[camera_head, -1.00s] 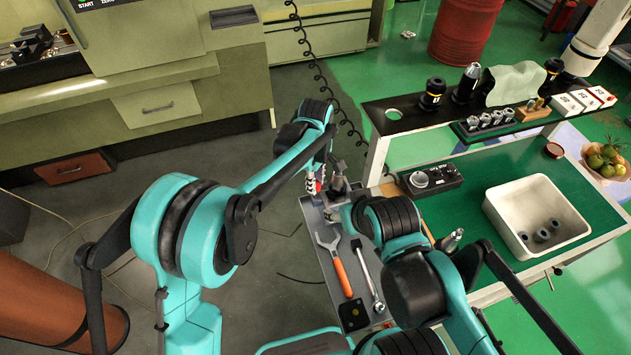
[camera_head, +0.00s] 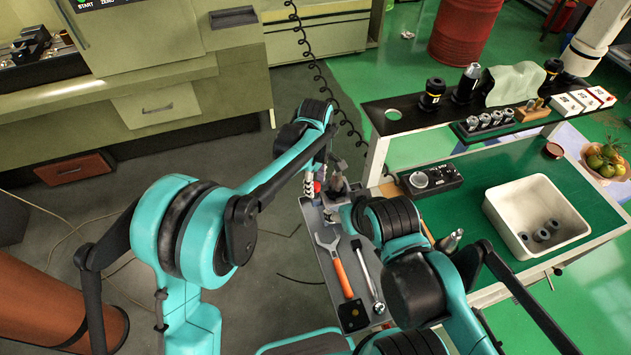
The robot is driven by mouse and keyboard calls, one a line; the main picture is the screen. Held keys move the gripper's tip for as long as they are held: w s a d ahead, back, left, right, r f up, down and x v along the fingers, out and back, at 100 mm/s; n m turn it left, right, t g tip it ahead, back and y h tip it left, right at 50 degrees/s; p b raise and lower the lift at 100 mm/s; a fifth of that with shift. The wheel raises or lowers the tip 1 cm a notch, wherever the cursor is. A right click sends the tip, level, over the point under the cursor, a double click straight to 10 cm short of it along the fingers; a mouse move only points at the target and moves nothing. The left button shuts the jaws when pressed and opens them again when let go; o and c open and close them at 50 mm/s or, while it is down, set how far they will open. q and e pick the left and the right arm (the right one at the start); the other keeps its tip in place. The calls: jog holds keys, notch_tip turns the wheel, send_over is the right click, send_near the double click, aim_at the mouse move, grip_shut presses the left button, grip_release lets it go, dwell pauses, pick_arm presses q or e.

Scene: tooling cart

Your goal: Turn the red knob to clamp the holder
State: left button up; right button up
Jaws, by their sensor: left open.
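The red knob (camera_head: 317,187) shows as a small red spot at the far left corner of the grey tray. The metal holder (camera_head: 337,183) stands just to its right, partly hidden by my right arm. My left gripper (camera_head: 310,186) hangs at the knob's left side with its fingers open. It is close to the knob, but I cannot tell whether it touches.
An orange-handled wrench (camera_head: 341,268) and a ratchet (camera_head: 369,275) lie on the grey tray (camera_head: 325,262). To the right, the green cart top (camera_head: 470,207) carries a white bin (camera_head: 505,215) and a black control box (camera_head: 430,179). A black shelf (camera_head: 400,125) holds tool holders and boxes.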

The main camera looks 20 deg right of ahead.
aim_at(316, 185)
pick_arm(q)
notch_tip(316, 185, up, 12)
dwell(0.5)
dwell(0.3)
jog(key=s+a+m+t+h+b, duration=0.1)
jog(key=s+a+m+t+b, duration=0.1)
jog(key=a, duration=0.7)
jog(key=s+a+m+t+b, duration=0.1)
jog(key=s+a+m+b, duration=0.15)
jog(key=a, duration=0.65)
jog(key=s+a+f+m+t+b, duration=0.2)
jog(key=s+a+f, duration=0.3)
jog(key=s+a, duration=0.1)
jog(key=s+a+f+m+t+y+b, duration=0.1)
jog(key=s+a+f+m+t+b, duration=0.1)
jog(key=s+a+f, duration=0.3)
jog(key=s+a, duration=0.1)
jog(key=a, duration=0.3)
jog(key=shift+s+f+m, duration=0.2)
jog(key=shift+s+m, duration=0.05)
jog(key=shift+m, duration=0.1)
